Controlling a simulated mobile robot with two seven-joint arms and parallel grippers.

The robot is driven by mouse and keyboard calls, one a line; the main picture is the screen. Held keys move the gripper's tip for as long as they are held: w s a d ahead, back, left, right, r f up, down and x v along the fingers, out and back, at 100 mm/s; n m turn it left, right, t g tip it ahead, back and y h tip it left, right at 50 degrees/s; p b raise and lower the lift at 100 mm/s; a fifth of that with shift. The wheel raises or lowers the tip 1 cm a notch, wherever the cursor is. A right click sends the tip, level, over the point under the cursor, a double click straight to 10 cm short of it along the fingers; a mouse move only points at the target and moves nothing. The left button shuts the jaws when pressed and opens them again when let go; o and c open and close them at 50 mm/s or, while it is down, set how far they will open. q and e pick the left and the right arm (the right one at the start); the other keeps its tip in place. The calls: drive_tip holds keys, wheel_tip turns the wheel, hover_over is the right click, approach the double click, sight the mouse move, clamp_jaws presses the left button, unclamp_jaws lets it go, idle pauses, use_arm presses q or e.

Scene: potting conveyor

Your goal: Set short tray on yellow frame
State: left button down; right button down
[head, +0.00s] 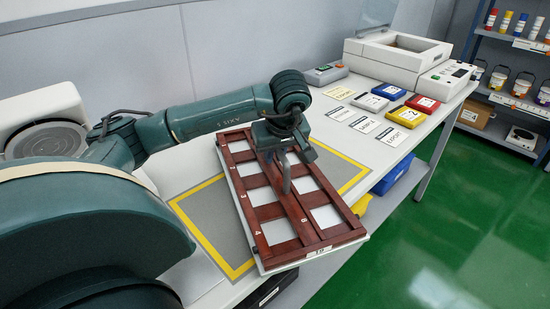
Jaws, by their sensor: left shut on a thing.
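The tray (252,215) is dark red-brown with two rows of square compartments, pale inside, and a light lower edge. It lies slanted over the grey mat with the yellow frame (225,262). Its near end reaches past the yellow line toward the table's front edge, so tray and frame are not lined up. I cannot tell whether the tray touches the mat or is held just above it. My left gripper (286,184) points down over the tray's middle and is shut on its central divider; the exact contact is partly hidden. My right gripper is not in view.
Farther along the white table (440,122) lie several label cards, blue, yellow and red blocks, and a grey-white machine (398,58). A blue bin (392,178) sits below the table edge. A shelf (508,75) with jars and tubs stands at right. The wall is close behind.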

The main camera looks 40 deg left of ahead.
use_arm(q)
drive_tip(key=shift+f, duration=0.55)
drive_tip(key=shift+f, duration=0.15)
drive_tip(key=c, duration=1.4)
unclamp_jaws()
